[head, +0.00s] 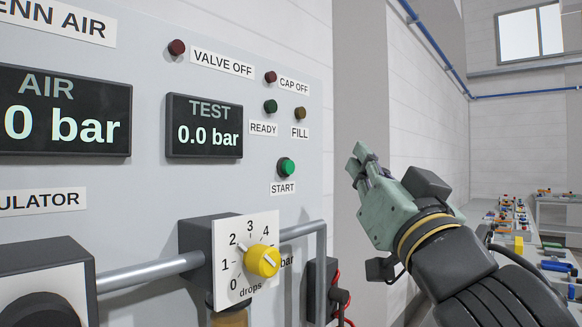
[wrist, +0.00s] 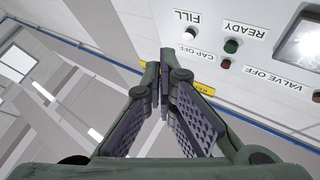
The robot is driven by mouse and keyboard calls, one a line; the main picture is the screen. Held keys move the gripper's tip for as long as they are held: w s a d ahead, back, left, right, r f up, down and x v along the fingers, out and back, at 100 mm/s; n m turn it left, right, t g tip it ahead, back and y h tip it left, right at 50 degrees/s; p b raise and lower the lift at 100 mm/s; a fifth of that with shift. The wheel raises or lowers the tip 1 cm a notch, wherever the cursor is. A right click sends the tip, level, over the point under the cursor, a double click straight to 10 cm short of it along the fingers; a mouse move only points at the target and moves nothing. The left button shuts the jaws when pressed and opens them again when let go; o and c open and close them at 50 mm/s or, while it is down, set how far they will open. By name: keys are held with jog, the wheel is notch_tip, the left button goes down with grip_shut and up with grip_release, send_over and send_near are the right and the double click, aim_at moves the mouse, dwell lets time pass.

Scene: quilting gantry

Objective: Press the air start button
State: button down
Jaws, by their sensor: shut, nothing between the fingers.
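The green START button (head: 286,167) sits on the grey panel (head: 230,95) in the head view, with its START label just below it. It is not visible in the wrist view. My gripper (head: 359,155) is to the right of the button and apart from it, pointing up and to the left. Its fingers are closed together and empty. In the wrist view the closed fingers (wrist: 163,85) point towards the panel's edge, below the upside-down FILL and CAP OFF labels.
Near the button are the READY (head: 270,106), FILL (head: 300,113) and CAP OFF (head: 271,77) lamps. A yellow knob (head: 262,260) and pipe (head: 150,272) stick out below. The TEST display (head: 204,126) reads 0.0 bar. Cluttered benches stand at the far right.

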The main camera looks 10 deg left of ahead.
aim_at(288, 167)
jog(key=shift+s, duration=0.15)
jog(key=w+a, duration=0.5)
jog(key=a, duration=0.2)
jog(key=shift+a, duration=0.15)
jog(key=shift+w+a, duration=0.1)
jog(key=shift+a, duration=0.05)
dwell(1.5)
jog(key=shift+w+a, duration=0.15)
jog(key=shift+a, duration=0.1)
jog(key=shift+w+a, duration=0.25)
jog(key=shift+a, duration=0.1)
dwell(0.7)
jog(key=shift+s+d, duration=0.1)
jog(key=shift+d, duration=0.05)
dwell(0.3)
jog(key=shift+s+d, duration=0.4)
jog(key=shift+d, duration=0.15)
